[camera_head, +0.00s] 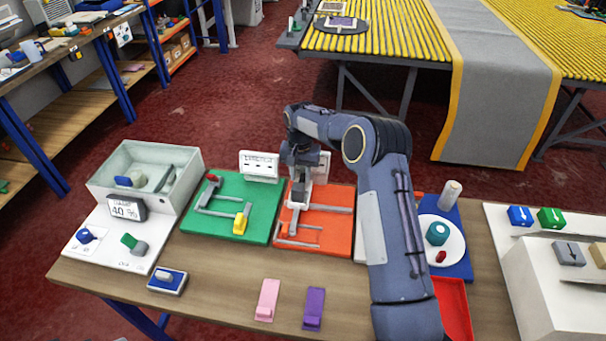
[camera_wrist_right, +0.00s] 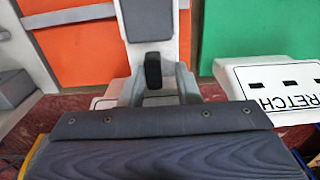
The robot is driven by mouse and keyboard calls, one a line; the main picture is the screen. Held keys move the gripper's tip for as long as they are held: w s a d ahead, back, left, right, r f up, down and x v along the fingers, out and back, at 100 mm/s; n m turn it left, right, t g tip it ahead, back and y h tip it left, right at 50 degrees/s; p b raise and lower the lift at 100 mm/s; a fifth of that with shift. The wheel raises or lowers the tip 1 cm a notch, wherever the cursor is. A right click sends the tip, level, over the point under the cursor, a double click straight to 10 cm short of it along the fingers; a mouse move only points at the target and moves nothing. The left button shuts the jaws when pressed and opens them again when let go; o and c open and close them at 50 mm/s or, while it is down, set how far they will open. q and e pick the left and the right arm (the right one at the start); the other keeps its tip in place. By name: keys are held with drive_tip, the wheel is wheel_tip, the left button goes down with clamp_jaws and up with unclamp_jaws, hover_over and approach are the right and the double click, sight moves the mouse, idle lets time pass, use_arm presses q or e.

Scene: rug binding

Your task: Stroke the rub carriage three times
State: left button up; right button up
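The orange board (camera_head: 342,234) with grey rails lies on the table. A white carriage piece stands on it, mostly covered by my gripper; I take it to be the rub carriage, which shows as a white slab in the right wrist view (camera_wrist_right: 153,22). A small black upright part (camera_wrist_right: 153,70) sits at its near end. My right gripper (camera_head: 300,190) is low over the board, pointing down. In the wrist view its grey fingers stand apart on either side of the black part, seemingly with gaps. My left gripper is out of view.
A green board (camera_head: 232,222) with grey rails and a yellow block adjoins on the left. A white labelled stand (camera_head: 259,166) is behind the boards. Pink (camera_head: 267,300) and purple (camera_head: 313,308) blocks lie in front. A red tray (camera_head: 454,305) and a white plate (camera_head: 453,251) are right of my arm.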

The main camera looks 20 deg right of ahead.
drive_tip(key=shift+o, duration=0.7)
drive_tip(key=shift+d, duration=0.1)
drive_tip(key=shift+r, duration=0.25)
wheel_tip(320, 180, up, 7)
drive_tip(key=shift+r+b, duration=0.15)
drive_tip(key=shift+b, duration=0.65)
drive_tip(key=shift+d, duration=0.1)
